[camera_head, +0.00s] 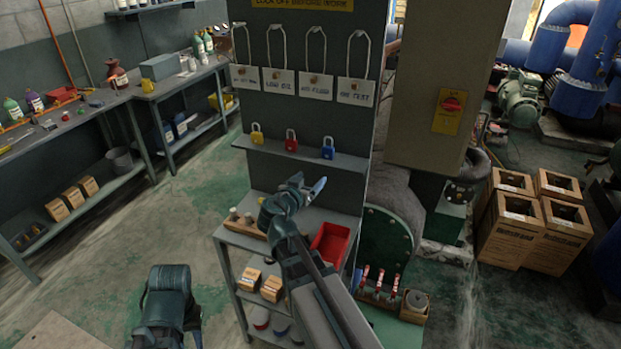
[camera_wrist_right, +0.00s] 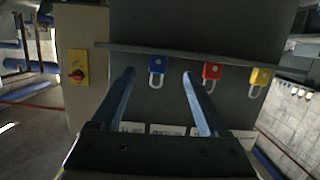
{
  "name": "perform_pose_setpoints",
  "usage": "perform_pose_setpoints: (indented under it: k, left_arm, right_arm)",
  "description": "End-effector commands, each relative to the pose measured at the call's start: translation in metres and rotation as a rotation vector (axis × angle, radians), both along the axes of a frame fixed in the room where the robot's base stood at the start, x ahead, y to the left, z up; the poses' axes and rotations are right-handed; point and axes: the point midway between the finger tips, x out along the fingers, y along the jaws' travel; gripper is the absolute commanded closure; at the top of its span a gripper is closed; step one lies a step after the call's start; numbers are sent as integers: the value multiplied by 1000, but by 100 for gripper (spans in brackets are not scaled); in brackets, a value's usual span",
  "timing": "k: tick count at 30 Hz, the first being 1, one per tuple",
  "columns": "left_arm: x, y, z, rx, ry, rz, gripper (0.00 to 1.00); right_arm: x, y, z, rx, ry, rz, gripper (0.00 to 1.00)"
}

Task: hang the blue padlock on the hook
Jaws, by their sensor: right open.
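The blue padlock (camera_head: 328,149) stands upright at the right end of a narrow grey shelf on the dark panel. It also shows in the right wrist view (camera_wrist_right: 156,65), where the picture is upside down. My right gripper (camera_head: 308,182) is open and empty, below and in front of the shelf. In the right wrist view its fingers (camera_wrist_right: 158,75) frame the blue padlock from a distance, without touching it. Tags with wire loops hang in a row above the shelf; any hooks there are too small to make out clearly. My left gripper's fingers are not visible.
A red padlock (camera_head: 291,141) and a yellow padlock (camera_head: 257,134) stand left of the blue one on the shelf (camera_head: 276,149). Below is a cart with a red bin (camera_head: 331,243). A grey cabinet with a red switch (camera_head: 452,104) stands right of the panel.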

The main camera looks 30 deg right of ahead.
Motion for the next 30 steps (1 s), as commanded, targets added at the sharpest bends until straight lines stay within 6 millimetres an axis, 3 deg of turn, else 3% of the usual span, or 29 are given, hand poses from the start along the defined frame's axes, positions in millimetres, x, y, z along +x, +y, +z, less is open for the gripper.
perform_pose_setpoints:
  k: [10,22,30]
  left_arm:
    - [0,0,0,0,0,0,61]
    - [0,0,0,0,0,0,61]
    - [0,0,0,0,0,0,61]
  right_arm:
    - [12,-15,8,-13,-45,1,22]
    - [65,-76,8,-11,-44,-1,22]
    - [86,-101,7,-11,-44,2,22]
